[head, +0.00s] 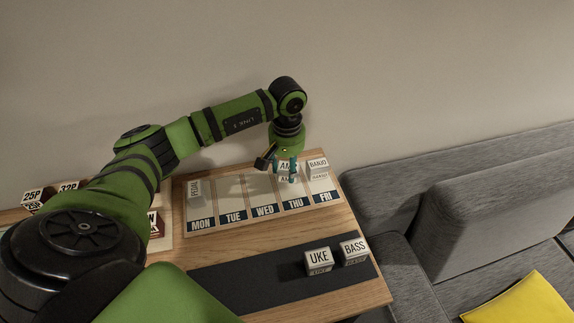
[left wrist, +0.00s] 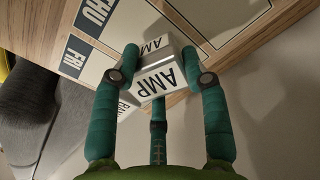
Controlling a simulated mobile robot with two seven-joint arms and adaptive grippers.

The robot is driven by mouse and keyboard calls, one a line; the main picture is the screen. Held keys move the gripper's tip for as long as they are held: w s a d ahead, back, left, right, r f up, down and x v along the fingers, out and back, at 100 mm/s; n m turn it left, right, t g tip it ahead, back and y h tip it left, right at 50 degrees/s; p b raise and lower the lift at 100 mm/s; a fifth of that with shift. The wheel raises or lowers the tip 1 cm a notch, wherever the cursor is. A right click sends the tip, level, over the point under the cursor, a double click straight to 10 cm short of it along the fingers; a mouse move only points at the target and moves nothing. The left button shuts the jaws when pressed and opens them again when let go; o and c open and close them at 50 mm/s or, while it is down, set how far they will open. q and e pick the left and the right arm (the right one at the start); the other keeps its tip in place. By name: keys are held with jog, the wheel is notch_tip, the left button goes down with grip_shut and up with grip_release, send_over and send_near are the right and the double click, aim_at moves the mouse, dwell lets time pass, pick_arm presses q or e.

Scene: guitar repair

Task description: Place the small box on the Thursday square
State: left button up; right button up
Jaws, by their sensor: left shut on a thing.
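A small white box marked AMP (head: 287,166) is between the fingers of my left gripper (head: 284,173), over the far part of the THU column. It also shows in the left wrist view (left wrist: 167,82), with the teal fingers closed on its two sides. I cannot tell whether its underside touches the board. The Thursday square (head: 295,204) carries a dark THU label at its near edge; its far part is hidden by the gripper and box. My right gripper is not in view.
The BANJO box (head: 318,165) stands close by on the FRI column. The PEDAL box (head: 195,189) stands on MON. The UKE box (head: 318,259) and BASS box (head: 354,249) stand on a dark strip (head: 240,282) nearer me. TUE looks clear. A grey sofa is at the right.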

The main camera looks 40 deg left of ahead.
pick_arm(q)
jog(key=shift+f, duration=0.55)
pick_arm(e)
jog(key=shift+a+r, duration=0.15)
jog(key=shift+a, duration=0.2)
pick_arm(q)
jog(key=shift+f, duration=0.1)
jog(key=shift+f, duration=0.15)
jog(key=o, duration=1.2)
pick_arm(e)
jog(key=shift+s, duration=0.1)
